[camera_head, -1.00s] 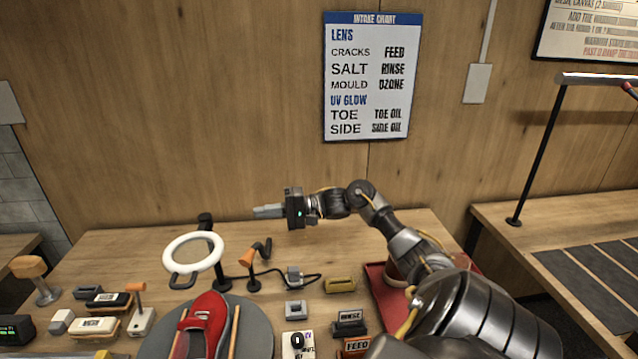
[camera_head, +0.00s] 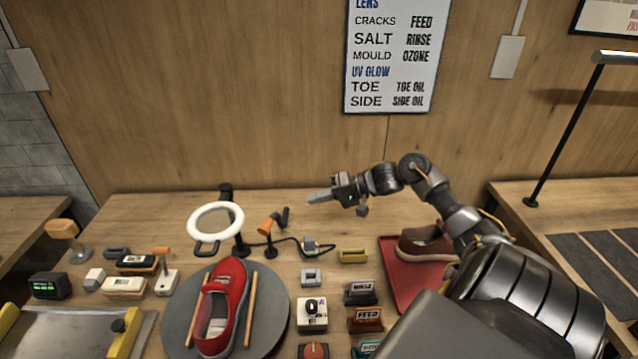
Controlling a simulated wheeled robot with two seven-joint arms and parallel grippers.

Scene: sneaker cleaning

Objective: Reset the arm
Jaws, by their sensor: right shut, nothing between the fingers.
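My right gripper (camera_head: 322,197) is at the end of my right arm, which reaches in from the lower right. It is shut and empty, held above the back of the workbench and pointing left. My left gripper is not in view. A red sneaker (camera_head: 234,285) lies on a round grey turntable (camera_head: 270,322), between two wooden rods. A brownish-red shoe (camera_head: 424,243) sits on a red tray (camera_head: 397,277) at the right, partly hidden by my right arm.
A white ring lamp (camera_head: 238,212) and an orange-headed tool (camera_head: 267,229) stand behind the turntable. Brushes, blocks and a green display (camera_head: 48,286) are at left. An intake chart (camera_head: 391,60) hangs on the wall.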

